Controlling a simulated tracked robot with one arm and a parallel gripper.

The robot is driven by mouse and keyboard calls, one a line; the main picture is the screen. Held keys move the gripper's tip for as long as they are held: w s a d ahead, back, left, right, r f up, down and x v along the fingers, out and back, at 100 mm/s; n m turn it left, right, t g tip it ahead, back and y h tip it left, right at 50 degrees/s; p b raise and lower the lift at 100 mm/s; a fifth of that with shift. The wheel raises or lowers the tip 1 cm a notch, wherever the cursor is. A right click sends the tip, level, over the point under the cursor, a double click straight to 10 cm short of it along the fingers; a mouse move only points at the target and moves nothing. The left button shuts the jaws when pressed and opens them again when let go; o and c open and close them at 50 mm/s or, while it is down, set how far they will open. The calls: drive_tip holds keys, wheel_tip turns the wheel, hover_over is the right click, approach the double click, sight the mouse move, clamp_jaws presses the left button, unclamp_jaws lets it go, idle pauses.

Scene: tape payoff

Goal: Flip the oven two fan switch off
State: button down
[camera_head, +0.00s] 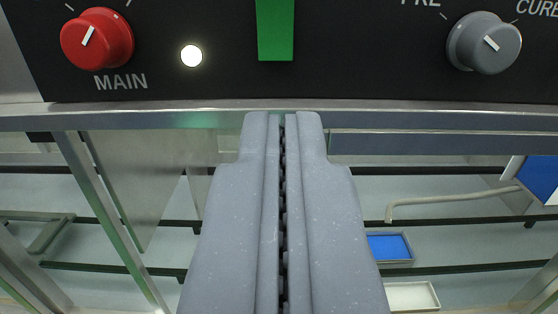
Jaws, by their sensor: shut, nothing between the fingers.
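A black control panel (350,62) spans the top of the view. A red knob (97,38) labelled MAIN is at its upper left, with a lit white lamp (191,56) to its right. A grey knob (484,43) is at the upper right, by lettering partly cut off that reads "CURE" and what looks like "PRE". A green vertical piece (275,30) hangs at the top centre, its upper part out of frame. I cannot tell which control is the oven two fan switch. My gripper (283,116) is shut and empty, its tips just below the panel in the picture.
A metal edge (150,119) runs under the panel. Below are dark rails (450,267), slanted metal legs, a blue tray (389,247), a white tray (411,296), a bent grey bar (450,200) and a blue and white object (540,178) at right.

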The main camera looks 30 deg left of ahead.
drive_tip(key=shift+v, duration=2.4)
drive_tip(key=s+d+r+m+t+h+b, duration=0.15)
drive_tip(key=d+r+m+h, duration=0.35)
drive_tip(key=d+r+h, duration=0.65)
drive_tip(key=s+d+r+g, duration=0.1)
drive_tip(key=s+d+r, duration=0.2)
drive_tip(key=s+r, duration=0.1)
drive_tip(key=s+d+r+m+g+y, duration=0.1)
drive_tip(key=s+d+r, duration=0.1)
drive_tip(key=s+r, duration=0.2)
drive_tip(key=s, duration=0.3)
drive_tip(key=shift+d+r+m, duration=0.3)
drive_tip(key=shift+d+r, duration=0.05)
drive_tip(key=shift+s, duration=0.15)
